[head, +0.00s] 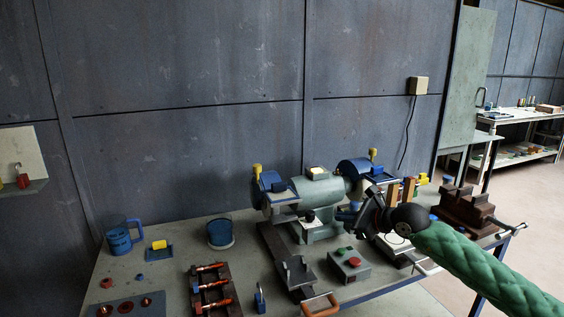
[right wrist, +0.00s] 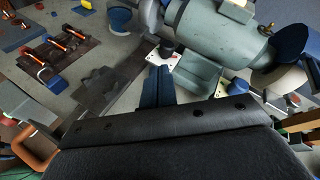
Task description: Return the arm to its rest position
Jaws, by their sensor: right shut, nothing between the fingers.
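My right arm (head: 480,262), in a green quilted sleeve, comes in from the lower right of the head view. It reaches over the right part of the workbench. My right gripper (head: 372,216) is dark and hangs just right of the bench grinder, partly blending with the things behind it. In the right wrist view its two dark blue fingers (right wrist: 160,84) are together with nothing between them. They point toward the grinder's base and a white plate. I cannot tell the exact gap to the grinder. My left gripper does not show.
The green bench grinder (head: 318,194) stands close to the gripper. A red-and-green button box (head: 349,265), a brown vise (head: 468,209), a rack of orange-handled tools (head: 211,290) and a blue mug (head: 121,238) are on the workbench (head: 175,272). A wall stands behind.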

